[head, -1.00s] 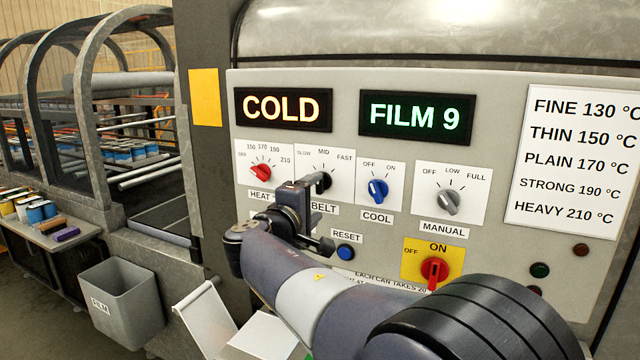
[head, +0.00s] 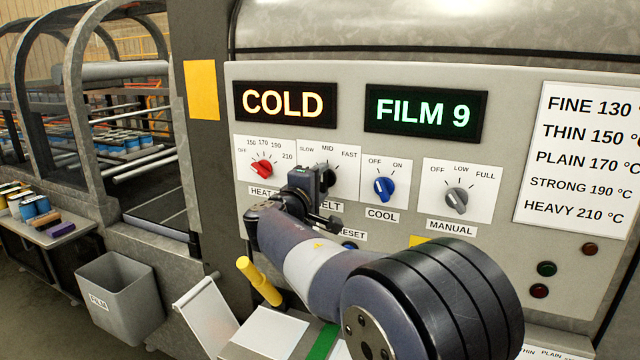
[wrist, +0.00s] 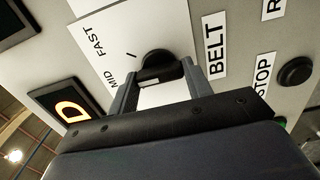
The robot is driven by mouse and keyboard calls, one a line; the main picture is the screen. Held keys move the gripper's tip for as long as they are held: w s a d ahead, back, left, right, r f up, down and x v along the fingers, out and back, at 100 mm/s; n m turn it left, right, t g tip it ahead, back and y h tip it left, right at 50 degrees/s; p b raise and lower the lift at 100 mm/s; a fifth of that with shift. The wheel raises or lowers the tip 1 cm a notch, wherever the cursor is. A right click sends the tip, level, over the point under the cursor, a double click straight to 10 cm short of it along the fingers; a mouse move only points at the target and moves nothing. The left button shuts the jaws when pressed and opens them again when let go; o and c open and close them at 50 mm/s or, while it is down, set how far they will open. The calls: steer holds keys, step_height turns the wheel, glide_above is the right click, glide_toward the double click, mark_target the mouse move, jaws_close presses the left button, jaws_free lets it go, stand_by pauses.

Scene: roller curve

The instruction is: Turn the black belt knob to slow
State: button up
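The black belt knob (head: 329,176) is on a white dial plate marked SLOW, MID and FAST. My gripper (head: 318,186) is in front of it and hides part of it in the head view. In the wrist view the black knob (wrist: 158,65) shows between the two fingertips of my gripper (wrist: 160,88). The fingers are apart, one on each side of the knob's grip bar. I cannot tell whether they touch it. The knob's pointer direction is not clear, and the SLOW mark is out of sight in the wrist view.
The red heat knob (head: 262,169) is close on the left and the blue cool knob (head: 384,188) on the right. The grey manual knob (head: 456,199) is farther right. A yellow handle (head: 259,281) stands below the arm. A grey film bin (head: 121,298) is at lower left.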

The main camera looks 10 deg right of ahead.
steer(key=c, duration=0.5)
steer(key=shift+n, duration=0.3)
steer(key=n, duration=0.2)
steer(key=shift+f+n+b, duration=0.1)
steer(key=shift+n+b, duration=0.2)
steer(key=shift+b, duration=0.1)
steer(key=shift+n, duration=2.3)
steer(key=shift+o, duration=0.3)
steer(key=shift+p, duration=0.3)
steer(key=o, duration=1)
steer(key=shift+c, duration=0.2)
